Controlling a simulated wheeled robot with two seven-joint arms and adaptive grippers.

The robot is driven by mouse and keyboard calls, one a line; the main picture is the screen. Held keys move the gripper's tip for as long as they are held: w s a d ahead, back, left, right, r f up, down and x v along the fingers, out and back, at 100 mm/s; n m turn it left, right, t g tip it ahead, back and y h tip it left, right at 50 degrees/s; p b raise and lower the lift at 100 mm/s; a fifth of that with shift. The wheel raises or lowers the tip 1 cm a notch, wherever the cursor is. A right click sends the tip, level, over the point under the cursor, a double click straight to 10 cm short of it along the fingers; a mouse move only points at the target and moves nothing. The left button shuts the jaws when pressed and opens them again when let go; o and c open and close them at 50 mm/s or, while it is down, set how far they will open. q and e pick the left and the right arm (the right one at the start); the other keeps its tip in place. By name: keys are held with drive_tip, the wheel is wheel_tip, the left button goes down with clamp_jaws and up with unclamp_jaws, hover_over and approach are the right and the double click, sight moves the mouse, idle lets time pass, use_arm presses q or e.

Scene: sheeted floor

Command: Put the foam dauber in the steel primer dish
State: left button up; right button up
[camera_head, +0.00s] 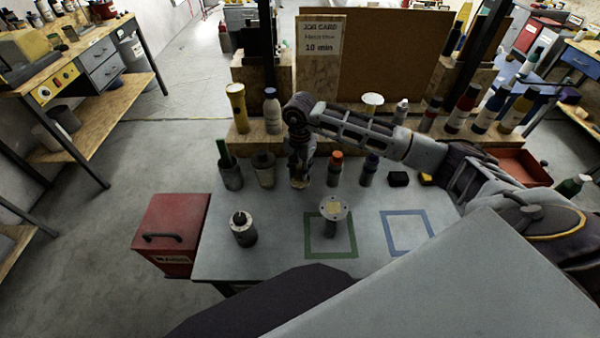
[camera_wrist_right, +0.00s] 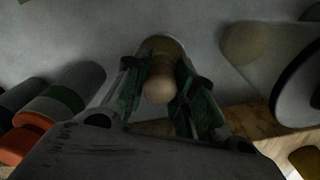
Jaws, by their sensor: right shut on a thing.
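My right gripper (camera_head: 300,178) is shut on the foam dauber, just above or at the bench top near its back edge. In the right wrist view the dauber's rounded tan knob (camera_wrist_right: 158,84) sits between the two green-padded fingers (camera_wrist_right: 158,92), with a wider tan disc beyond it. In the head view only a small tan part (camera_head: 303,182) shows below the fingers. My left gripper is out of view.
A dark metal canister (camera_head: 243,230) stands at the front left. Cups (camera_head: 230,175) and small bottles (camera_head: 336,168) flank my gripper. A blue outline (camera_head: 408,232) on the right is empty. A wooden shelf with bottles (camera_head: 239,107) lies behind; a red toolbox (camera_head: 171,234) is left.

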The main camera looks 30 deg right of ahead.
wheel_tip(320, 180, down, 2)
drive_tip(key=shift+f, duration=0.1)
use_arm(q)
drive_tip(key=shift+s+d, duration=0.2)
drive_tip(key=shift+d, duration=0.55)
use_arm(e)
drive_tip(key=shift+f, duration=0.15)
drive_tip(key=o, duration=0.7)
drive_tip(key=shift+c, duration=0.2)
drive_tip(key=o, duration=0.3)
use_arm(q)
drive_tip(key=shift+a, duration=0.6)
use_arm(e)
drive_tip(key=shift+o, duration=0.2)
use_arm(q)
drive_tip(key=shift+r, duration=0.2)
use_arm(e)
drive_tip(key=shift+r, duration=0.2)
